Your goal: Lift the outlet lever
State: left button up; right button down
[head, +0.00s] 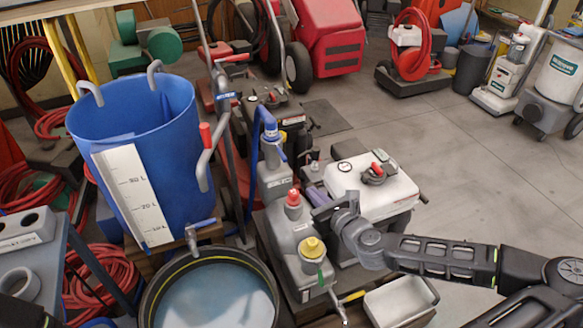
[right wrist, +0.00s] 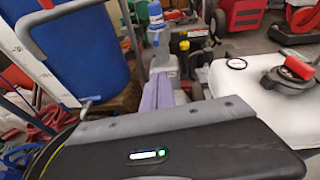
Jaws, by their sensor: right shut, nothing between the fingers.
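The blue tank (head: 150,130) stands at the left with a white litre scale on its front. Its outlet tap (head: 192,238) is low on its right side, over a round tub, with a blue lever (head: 201,223) lying about level across its top. A grey bent bar with a red grip (head: 205,136) is at the tank's right side. My right gripper (head: 317,196) is shut and empty, well right of the tap and apart from it. Its purple fingers (right wrist: 165,93) show in the right wrist view, with the blue tank (right wrist: 80,50) to their left. My left gripper is not seen.
The round black tub (head: 152,300) holds pale liquid below the tap. A white-topped machine (head: 385,195) is close behind my gripper. Open floor lies at the right.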

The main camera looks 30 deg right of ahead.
jog(key=b, duration=0.2)
send_near(280, 153)
jog(key=f, duration=0.3)
jog(key=s+f, duration=0.1)
jog(key=f, duration=0.1)
jog(key=shift+d, duration=0.3)
jog(key=w+r, duration=0.1)
jog(key=w, duration=0.1)
jog(key=w+r, duration=0.1)
jog(key=shift+w+a, duration=0.1)
jog(key=shift+w, duration=0.3)
